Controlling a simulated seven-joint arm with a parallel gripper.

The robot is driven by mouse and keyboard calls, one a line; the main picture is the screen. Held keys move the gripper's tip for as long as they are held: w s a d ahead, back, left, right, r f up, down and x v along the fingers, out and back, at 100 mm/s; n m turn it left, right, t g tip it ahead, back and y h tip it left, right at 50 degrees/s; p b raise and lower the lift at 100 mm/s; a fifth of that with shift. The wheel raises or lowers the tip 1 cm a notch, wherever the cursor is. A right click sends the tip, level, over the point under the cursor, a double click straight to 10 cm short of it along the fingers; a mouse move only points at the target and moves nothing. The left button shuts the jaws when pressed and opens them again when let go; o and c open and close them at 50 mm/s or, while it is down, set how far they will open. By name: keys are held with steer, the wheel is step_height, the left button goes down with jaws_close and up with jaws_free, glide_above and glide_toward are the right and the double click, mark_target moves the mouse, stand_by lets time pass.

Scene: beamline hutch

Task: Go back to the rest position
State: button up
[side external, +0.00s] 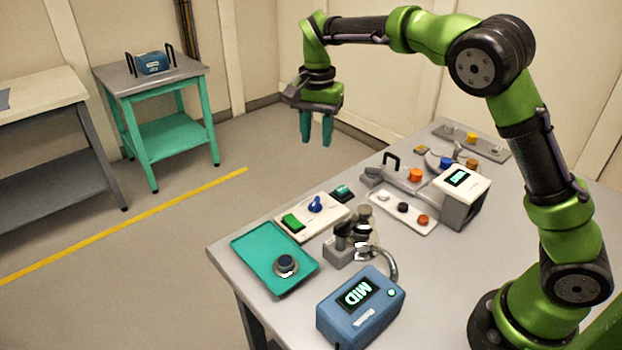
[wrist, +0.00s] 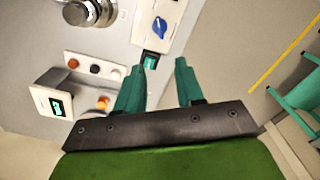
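My gripper (side external: 317,140) hangs fingers-down at the end of my raised arm, high above the far side of the table and near its edge. Its two teal fingers are apart with nothing between them. In the wrist view the fingers (wrist: 167,68) show a clear gap, with table and floor seen past them. The rest position itself has no mark that I can see.
The grey table (side external: 238,258) holds a teal tray (side external: 262,238), a blue box reading MID (side external: 358,308), a white panel with a blue knob (side external: 300,225), a white display box (side external: 468,212) and several small buttons. A teal side table (side external: 190,72) stands apart. Air around my gripper is clear.

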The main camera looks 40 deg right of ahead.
steer(key=s+r+n+t+y, duration=0.1)
steer(key=s+r+n+t, duration=0.1)
steer(key=s, duration=1)
steer(key=s+r+n+t+y, duration=0.1)
steer(key=s+n+t, duration=0.4)
steer(key=s, duration=0.8)
steer(key=shift+s+d+r+n, duration=0.2)
steer(key=shift+r+n, duration=0.4)
steer(key=shift+r, duration=0.25)
